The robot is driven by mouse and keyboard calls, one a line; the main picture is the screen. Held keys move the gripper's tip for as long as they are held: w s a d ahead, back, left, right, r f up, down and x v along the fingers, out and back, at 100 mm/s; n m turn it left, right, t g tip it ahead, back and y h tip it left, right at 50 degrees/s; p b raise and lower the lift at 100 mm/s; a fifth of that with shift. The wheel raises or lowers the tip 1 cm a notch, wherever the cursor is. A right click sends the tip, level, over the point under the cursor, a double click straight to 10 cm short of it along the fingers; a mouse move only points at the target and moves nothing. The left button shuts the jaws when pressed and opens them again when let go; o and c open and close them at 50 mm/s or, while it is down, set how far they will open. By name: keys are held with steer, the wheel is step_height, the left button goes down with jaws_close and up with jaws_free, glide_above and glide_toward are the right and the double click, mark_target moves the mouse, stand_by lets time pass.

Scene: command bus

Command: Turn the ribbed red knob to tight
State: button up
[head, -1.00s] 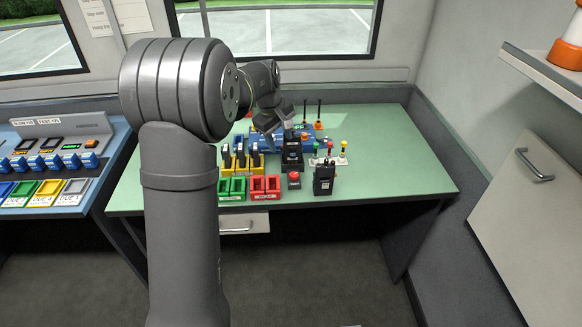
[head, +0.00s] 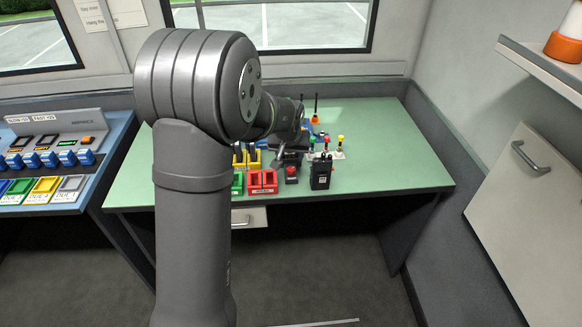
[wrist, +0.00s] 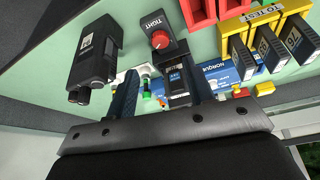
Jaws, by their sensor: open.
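The ribbed red knob (wrist: 160,40) sits on a small dark base with a white TIGHT label in the wrist view. It also shows in the head view (head: 291,171), low in front of my gripper. My gripper (wrist: 160,66) is open and empty, its two dark fingers pointing toward the knob's side of the table. The knob lies beyond the fingertips, roughly between their lines, and looks apart from them. In the head view my gripper (head: 281,160) is close behind the knob, partly hidden by my arm.
A black handheld radio (wrist: 96,52) stands beside the knob. Red bins (head: 262,182) and yellow holders (wrist: 268,38) stand on the other side. The green table (head: 400,150) is clear at the right.

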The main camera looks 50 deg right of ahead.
mark_target(291, 169)
steer(key=x, duration=0.9)
steer(key=shift+w+f, duration=0.1)
steer(key=shift+f, duration=0.05)
steer(key=c, duration=1)
